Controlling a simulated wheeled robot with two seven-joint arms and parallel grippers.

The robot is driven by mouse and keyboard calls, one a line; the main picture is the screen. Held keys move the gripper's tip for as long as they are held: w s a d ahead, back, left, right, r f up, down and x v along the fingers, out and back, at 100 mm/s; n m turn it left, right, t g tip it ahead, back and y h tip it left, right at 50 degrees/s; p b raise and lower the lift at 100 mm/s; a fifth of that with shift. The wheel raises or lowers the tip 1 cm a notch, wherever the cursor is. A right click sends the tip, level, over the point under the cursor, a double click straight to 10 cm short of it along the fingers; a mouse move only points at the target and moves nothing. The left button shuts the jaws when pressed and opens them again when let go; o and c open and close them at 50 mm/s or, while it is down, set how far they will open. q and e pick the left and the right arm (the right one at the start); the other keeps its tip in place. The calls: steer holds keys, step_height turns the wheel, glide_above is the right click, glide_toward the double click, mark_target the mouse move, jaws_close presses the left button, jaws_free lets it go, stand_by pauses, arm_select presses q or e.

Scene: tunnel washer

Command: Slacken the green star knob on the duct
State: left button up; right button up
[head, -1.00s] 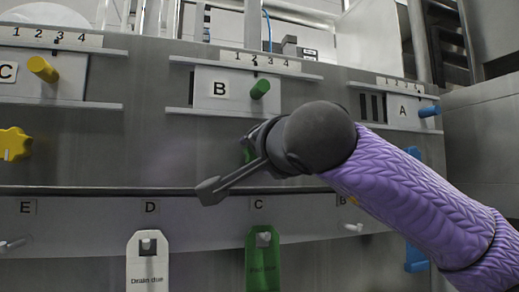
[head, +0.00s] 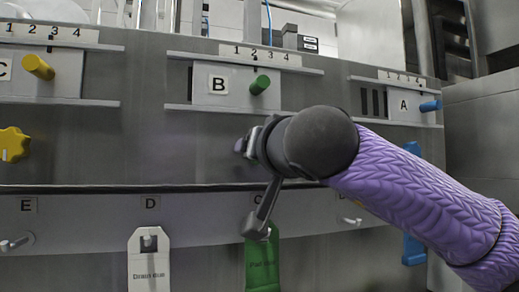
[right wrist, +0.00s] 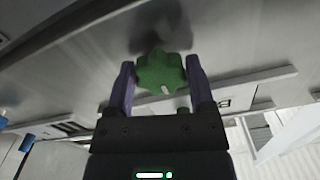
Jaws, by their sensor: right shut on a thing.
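The green star knob (right wrist: 160,70) is on the grey duct panel, seen between the two fingers in the right wrist view. A short white mark shows near its lower rim. My right gripper (right wrist: 160,78) is shut on the knob, one finger on each side. In the head view my right gripper (head: 243,145) reaches the panel below the slide marked B (head: 216,90), and the knob is hidden behind it. My left gripper is in neither current view.
A yellow star knob (head: 14,145) sits to the left and a blue knob (head: 413,150) to the right. Slides with yellow (head: 38,67), green (head: 260,84) and blue (head: 430,105) pegs run above. A white tag (head: 148,265) and a green tag (head: 264,262) hang below.

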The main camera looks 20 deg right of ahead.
steer(key=shift+f, duration=0.2)
stand_by(0.3)
steer(key=o, duration=1.2)
steer(key=shift+r, duration=0.1)
steer(key=shift+s, duration=0.1)
steer(key=s+b, duration=0.5)
steer(key=s, duration=0.4)
steer(key=shift+s+d, duration=0.15)
steer(key=shift+s, duration=0.25)
